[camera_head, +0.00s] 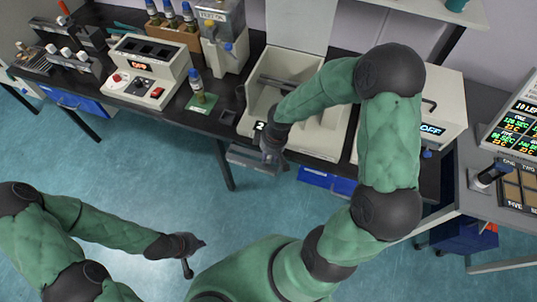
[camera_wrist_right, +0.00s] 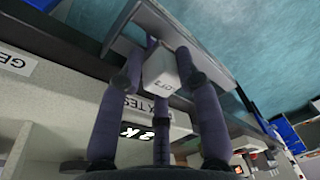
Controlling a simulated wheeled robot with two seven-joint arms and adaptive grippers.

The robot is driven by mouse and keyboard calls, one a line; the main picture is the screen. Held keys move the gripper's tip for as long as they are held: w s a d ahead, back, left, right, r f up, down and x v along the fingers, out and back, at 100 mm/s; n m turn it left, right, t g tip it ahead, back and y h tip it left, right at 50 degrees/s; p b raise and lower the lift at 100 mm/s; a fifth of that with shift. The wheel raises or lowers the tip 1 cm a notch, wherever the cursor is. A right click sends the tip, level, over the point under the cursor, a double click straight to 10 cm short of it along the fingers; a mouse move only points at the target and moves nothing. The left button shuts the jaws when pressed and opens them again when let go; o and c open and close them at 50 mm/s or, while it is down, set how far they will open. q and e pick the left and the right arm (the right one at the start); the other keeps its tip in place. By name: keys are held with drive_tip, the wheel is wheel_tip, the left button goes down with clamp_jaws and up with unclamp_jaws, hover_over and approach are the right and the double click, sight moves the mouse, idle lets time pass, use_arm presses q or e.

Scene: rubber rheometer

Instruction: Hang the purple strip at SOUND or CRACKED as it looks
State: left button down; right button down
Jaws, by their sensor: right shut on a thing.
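My right gripper (camera_head: 271,152) reaches down in front of the open beige machine (camera_head: 318,140), beside a grey ledge (camera_head: 243,157). In the right wrist view its fingers (camera_wrist_right: 163,78) close around a small pale block (camera_wrist_right: 160,72) with dark lettering too small to read surely. No strip shows clearly in the head view. The SOUND and CRACKED places cannot be made out. My left gripper (camera_head: 192,258) hangs low over the floor, away from the bench; its jaw opening is unclear.
A beige console (camera_head: 148,70) and a bottle on a green base (camera_head: 200,102) stand on the dark bench left of the machine. A beige unit reading OFF (camera_head: 438,110) is at right. A grey rail (camera_wrist_right: 190,45) crosses close beyond the right fingertips. The floor in front is open.

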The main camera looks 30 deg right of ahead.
drive_tip(key=shift+f, duration=0.45)
drive_tip(key=c, duration=0.8)
unclamp_jaws()
drive_tip(key=shift+r, duration=0.1)
wheel_tip(320, 180, up, 6)
drive_tip(key=p, duration=0.4)
drive_tip(key=shift+p, duration=0.35)
drive_tip(key=shift+s, duration=0.1)
